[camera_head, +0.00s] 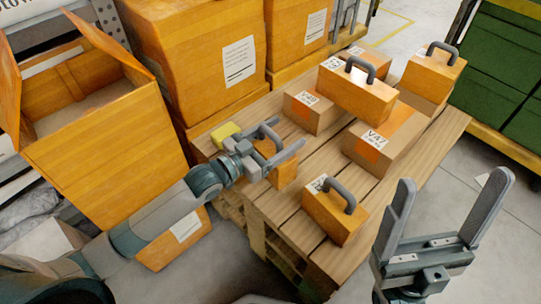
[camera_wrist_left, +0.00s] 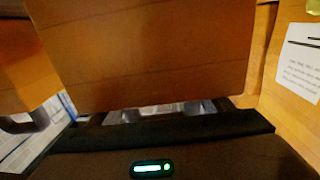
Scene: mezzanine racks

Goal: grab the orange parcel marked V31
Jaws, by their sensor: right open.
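My left gripper (camera_head: 288,134) is over the pallet's left part, its two fingers apart around the upper part of a small orange parcel (camera_head: 284,173). No label on this parcel faces the camera, and I cannot tell whether the fingers press on it. A flat orange-brown face (camera_wrist_left: 140,50) fills much of the left wrist view, where the fingers do not show clearly. I cannot read V31 on any parcel. An orange parcel with a grey handle (camera_head: 335,215) stands at the front of the pallet, its label too small to read. My right gripper (camera_head: 451,190) is open and empty at the right.
The wooden pallet (camera_head: 285,208) also bears a box marked V47 (camera_head: 373,160), a handled parcel on top (camera_head: 355,95), another handled parcel (camera_head: 432,75) and a small yellow block (camera_head: 226,134). An open carton (camera_head: 110,150) stands left. Large boxes stand behind. Green crates (camera_head: 500,75) are at right.

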